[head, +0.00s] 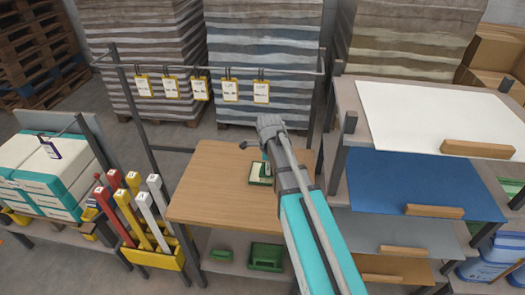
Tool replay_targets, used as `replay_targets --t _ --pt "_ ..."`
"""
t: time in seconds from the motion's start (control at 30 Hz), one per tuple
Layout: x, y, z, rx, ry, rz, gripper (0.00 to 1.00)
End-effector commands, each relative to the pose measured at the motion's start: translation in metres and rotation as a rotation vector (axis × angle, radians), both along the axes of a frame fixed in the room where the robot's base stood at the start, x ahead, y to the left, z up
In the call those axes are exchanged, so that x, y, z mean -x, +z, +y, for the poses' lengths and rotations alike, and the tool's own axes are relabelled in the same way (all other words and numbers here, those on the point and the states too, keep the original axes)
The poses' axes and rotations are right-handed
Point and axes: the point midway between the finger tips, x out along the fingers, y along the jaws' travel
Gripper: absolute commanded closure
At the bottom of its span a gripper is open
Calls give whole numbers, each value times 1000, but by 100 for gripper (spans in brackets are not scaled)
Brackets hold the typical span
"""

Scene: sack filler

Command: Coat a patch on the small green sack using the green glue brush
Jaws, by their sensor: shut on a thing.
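A small green sack (256,180) with a pale face lies on the wooden table top, left of my forearm. My gripper (266,155) points down just above it, partly hidden by my own arm. It is shut on a slim upright thing, apparently the green glue brush (266,168), whose lower end is at or just over the sack. I cannot tell whether it touches. Any glue on the sack is too small to make out.
Below the table top (215,185), a shelf holds a green tray (265,257) and a small green block (221,254). A yellow rack (150,257) of coloured handles stands left. Shelves with white (430,110) and blue (400,178) sheets stand right. Tags (200,89) hang from a rail behind.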

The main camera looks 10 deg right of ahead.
Motion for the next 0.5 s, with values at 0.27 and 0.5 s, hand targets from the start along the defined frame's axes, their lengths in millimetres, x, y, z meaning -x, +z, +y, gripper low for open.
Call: replay_targets --t 0.27,0.5 --pt "-10 -4 3 0 3 0 100" --pt "-51 -17 2 0 -9 0 100"
